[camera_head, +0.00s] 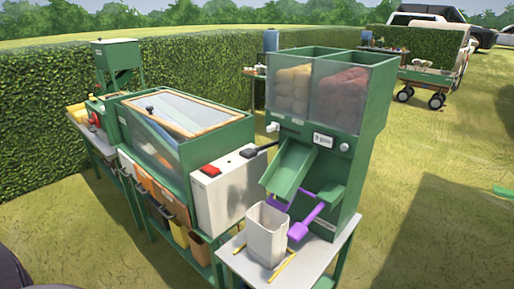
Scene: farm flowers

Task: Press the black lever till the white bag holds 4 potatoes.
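The green dispenser (325,150) has two clear-fronted bins. The left bin holds pale potatoes (293,88) and the right bin holds dark reddish ones (343,95). A black lever (261,148) sticks out to the left from the dispenser's front, above a sloping green chute (289,171). The white bag (267,236) stands upright and open on a small grey table (238,262), below the chute's lower end. No potatoes show in it, but its bottom is hidden. Neither of my grippers is in view.
Purple paddle-shaped parts (306,223) stand beside the bag, and yellow sticks (282,267) lie by its base. A light grey box (229,192) with a red switch (210,170) is close at left. Grass is open at right.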

